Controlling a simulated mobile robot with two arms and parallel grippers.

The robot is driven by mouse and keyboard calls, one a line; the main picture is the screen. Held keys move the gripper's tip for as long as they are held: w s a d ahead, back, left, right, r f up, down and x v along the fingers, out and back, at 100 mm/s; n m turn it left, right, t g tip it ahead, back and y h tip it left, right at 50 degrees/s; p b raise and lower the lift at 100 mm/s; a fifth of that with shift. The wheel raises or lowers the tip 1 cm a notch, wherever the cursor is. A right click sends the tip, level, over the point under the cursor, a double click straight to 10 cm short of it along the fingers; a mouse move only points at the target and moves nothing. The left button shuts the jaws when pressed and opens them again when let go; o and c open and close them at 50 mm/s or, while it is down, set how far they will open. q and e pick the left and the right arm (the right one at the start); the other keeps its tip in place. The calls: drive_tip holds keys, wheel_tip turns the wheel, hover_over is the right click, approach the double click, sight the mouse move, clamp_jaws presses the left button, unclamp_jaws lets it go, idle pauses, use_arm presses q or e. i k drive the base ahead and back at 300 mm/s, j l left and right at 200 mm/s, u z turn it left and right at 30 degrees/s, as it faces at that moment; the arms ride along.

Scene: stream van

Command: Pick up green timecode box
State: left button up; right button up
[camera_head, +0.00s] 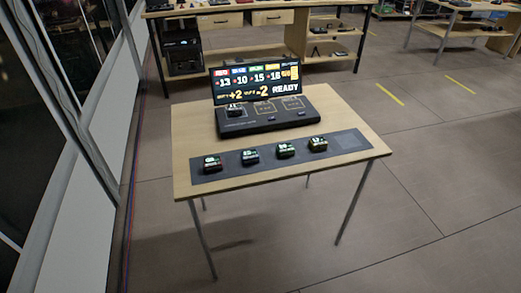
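Several small dark timecode boxes with lit green-white digits stand in a row on a dark grey strip (345,141) along the front of a wooden table. The third from the left looks like the green timecode box (285,151), though the colour trims are small and hard to tell. To its left are a box with a blue look (250,157) and a box with a red look (211,163). To its right is a box with a yellowish look (318,145). All sit apart from one another. Neither of my grippers is in view.
Behind the row, a black console (268,118) with an upright screen (257,82) reading READY stands on the table (190,138). A long bench (225,24) is at the back. A glass-panelled wall (72,140) runs along the left. The floor around the table's front and right is clear.

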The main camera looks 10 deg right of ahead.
sight(288, 149)
drive_tip(key=i+l+u, duration=0.1)
drive_tip(key=l+u, duration=0.15)
drive_tip(key=u, duration=0.15)
drive_tip(key=l+u, duration=0.35)
drive_tip(key=i+l+u, duration=0.1)
drive_tip(key=l+u, duration=0.15)
drive_tip(key=u, duration=0.15)
